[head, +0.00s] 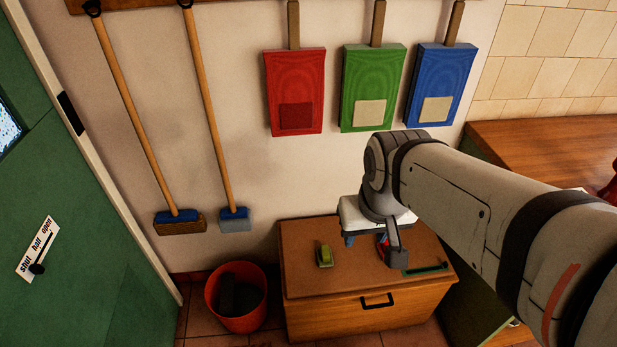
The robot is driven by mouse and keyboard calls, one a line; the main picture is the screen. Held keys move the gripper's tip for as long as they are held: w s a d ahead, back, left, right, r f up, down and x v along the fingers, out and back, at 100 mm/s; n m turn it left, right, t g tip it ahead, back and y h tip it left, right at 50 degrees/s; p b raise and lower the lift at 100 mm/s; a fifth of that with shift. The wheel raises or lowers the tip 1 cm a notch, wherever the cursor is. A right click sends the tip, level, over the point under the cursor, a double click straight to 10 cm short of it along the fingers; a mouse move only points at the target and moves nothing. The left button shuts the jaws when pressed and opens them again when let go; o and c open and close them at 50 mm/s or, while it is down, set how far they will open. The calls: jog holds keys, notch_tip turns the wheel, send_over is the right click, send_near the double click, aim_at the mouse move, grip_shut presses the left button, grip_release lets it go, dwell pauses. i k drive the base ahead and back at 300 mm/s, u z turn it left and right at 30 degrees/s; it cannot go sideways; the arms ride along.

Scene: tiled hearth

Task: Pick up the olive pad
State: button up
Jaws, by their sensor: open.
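A small olive-green pad (324,256) lies on the brown top of the low wooden chest (300,285), left of its middle. It has a lighter yellow-green part. My gripper (371,248) is over the chest top, to the right of the olive pad and apart from it. Its jaws are open, with one finger at the left and one at the right. A small red and blue thing (383,243) shows partly behind the right finger; I cannot tell what it is.
A dark green strip (428,269) lies at the right of the chest top. A red bucket (237,297) with dark contents stands left of the chest. Two brooms (208,110) hang on the wall. Red (295,90), green (371,85) and blue (440,82) hanging holders are above.

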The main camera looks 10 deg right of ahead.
aim_at(324, 253)
jog(key=i, duration=0.35)
jog(key=u, duration=0.1)
jog(key=k, duration=0.5)
jog(key=z, duration=0.05)
jog(key=i, duration=0.5)
